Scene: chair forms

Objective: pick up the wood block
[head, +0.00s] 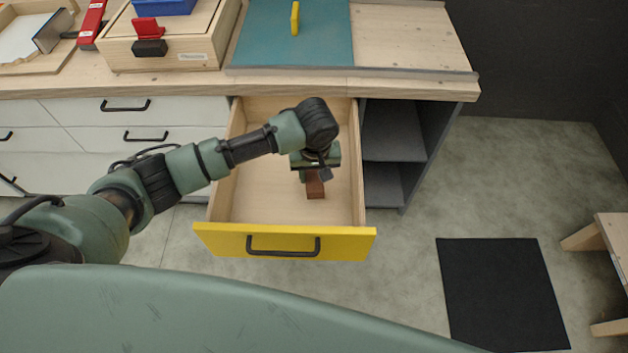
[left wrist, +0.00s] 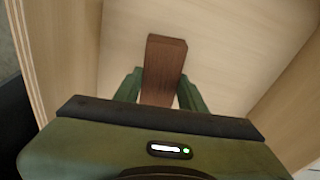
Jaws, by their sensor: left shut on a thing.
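The wood block (head: 316,189) is a small reddish-brown piece inside the open drawer (head: 215,185), right of its middle. My left gripper (head: 312,176) reaches down into the drawer from above and is shut on the block. In the left wrist view the block (left wrist: 165,62) sticks out between the two green fingers of the gripper (left wrist: 160,92), with pale wood behind it. I cannot tell whether the block touches the drawer bottom. My right gripper is not in view.
The drawer has a yellow front (head: 345,245) with a black handle (head: 283,246). Its wooden side walls stand close around the gripper. A worktop (head: 410,45) lies above and behind. Open grey shelves (head: 395,140) stand to the right. A black mat (head: 500,290) lies on the floor.

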